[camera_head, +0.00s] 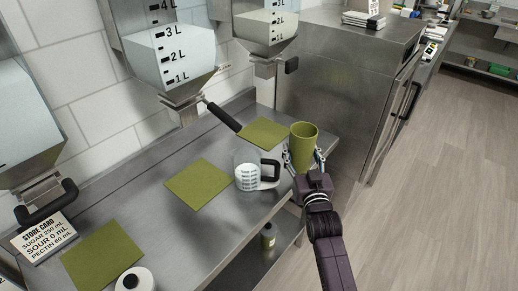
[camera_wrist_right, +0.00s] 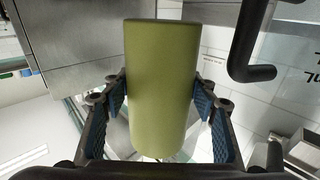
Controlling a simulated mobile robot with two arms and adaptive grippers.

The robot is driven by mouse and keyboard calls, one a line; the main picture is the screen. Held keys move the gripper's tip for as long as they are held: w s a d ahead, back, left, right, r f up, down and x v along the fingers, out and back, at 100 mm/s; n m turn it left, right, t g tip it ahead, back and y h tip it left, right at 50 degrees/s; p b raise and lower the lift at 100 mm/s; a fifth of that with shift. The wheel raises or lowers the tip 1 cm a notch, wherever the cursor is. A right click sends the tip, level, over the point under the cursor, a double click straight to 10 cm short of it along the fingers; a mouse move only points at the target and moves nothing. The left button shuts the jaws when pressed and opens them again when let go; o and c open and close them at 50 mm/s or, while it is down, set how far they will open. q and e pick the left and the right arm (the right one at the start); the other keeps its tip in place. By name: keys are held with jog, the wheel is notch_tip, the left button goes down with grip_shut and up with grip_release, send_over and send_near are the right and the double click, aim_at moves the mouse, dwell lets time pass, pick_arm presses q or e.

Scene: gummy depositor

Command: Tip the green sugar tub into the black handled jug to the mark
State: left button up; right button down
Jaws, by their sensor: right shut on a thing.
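The green sugar tub (camera_head: 303,148) is upright in the head view, held by my right gripper (camera_head: 304,165) at the bench's right edge. In the right wrist view the tub (camera_wrist_right: 160,85) fills the middle, between the two fingers of my right gripper (camera_wrist_right: 160,112). The tub's contents cannot be made out. The clear jug with the black handle (camera_head: 248,177) stands on the bench just left of the tub, apart from it. White marking with small text shows on the jug's side; its level cannot be read. My left gripper is not in view.
Several green mats (camera_head: 198,184) lie on the steel bench (camera_head: 185,240). Hoppers with litre scales (camera_head: 172,60) hang above, with a black-gripped lever (camera_head: 222,116). A store card (camera_head: 44,236) reads sugar 250 mL, sour 0 mL, pectin 60 mL. A bottle (camera_head: 268,236) stands on the lower shelf.

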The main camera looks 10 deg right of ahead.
aim_at(302, 155)
jog(key=shift+r+p, duration=0.35)
jog(key=shift+r, duration=0.55)
jog(key=s+p, duration=0.1)
jog(key=s, duration=0.1)
jog(key=s+p, duration=0.1)
jog(key=s, duration=0.1)
jog(key=s+a+p, duration=0.1)
jog(key=s, duration=0.1)
jog(key=shift+s, duration=0.1)
jog(key=shift+s+a+f+p, duration=0.15)
jog(key=shift+s+p, duration=0.2)
jog(key=shift+s, duration=0.45)
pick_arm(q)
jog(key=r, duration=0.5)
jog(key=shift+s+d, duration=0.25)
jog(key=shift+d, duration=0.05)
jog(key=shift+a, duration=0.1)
